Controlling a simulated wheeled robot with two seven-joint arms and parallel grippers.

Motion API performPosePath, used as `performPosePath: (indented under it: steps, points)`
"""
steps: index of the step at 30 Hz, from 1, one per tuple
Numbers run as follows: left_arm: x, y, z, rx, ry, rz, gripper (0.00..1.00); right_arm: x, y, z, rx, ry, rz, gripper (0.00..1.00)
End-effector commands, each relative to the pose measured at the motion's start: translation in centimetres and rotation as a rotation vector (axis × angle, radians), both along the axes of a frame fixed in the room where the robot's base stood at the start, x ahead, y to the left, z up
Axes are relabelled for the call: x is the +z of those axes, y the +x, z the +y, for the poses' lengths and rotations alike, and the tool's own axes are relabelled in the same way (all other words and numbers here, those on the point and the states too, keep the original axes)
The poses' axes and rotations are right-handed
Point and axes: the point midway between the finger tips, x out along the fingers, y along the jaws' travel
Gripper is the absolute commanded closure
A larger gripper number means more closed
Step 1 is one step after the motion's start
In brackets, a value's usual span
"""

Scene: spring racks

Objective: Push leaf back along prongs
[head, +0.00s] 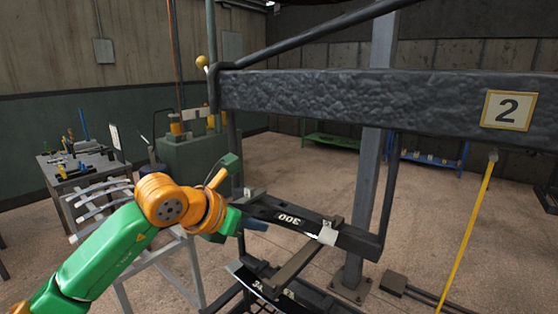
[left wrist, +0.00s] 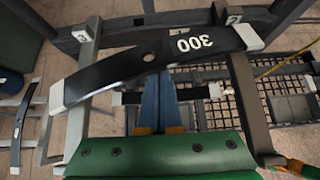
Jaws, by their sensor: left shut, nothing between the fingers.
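A black, slightly curved leaf marked 300 (head: 268,211) lies across the rack's prongs; its pale ends show in the left wrist view (left wrist: 120,77). One prong (head: 300,262) runs under the leaf's right part in the head view. The left wrist view shows a left prong (left wrist: 82,108) and a right prong (left wrist: 243,85). My left gripper (left wrist: 163,84) is shut and empty, its blue fingers at the leaf's near edge, left of the number. I cannot tell whether they touch it. My right gripper is not in view.
A thick dark beam with a number 2 sign (head: 508,110) spans above the leaf. Another leaf (head: 258,284) sits lower on the rack. A pale slatted stand (head: 110,196) is at left, beside a tool table (head: 66,178). Open floor lies behind the rack.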

Motion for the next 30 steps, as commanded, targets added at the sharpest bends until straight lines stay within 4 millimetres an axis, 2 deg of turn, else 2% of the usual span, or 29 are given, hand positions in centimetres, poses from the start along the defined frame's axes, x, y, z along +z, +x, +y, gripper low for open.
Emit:
performPosePath:
  steps: [21, 25, 30]
  points:
    - [0.3, 2.2, -1.8, -0.001, 0.0, -0.001, 1.0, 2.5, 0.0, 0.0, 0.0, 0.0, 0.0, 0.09]
    - [-0.3, 1.9, -1.5, -0.002, -0.001, -0.005, 1.0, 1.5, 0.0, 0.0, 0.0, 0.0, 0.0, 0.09]
    - [-0.5, 0.4, -0.3, -0.001, 0.001, -0.006, 1.0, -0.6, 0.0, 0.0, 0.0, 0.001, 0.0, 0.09]
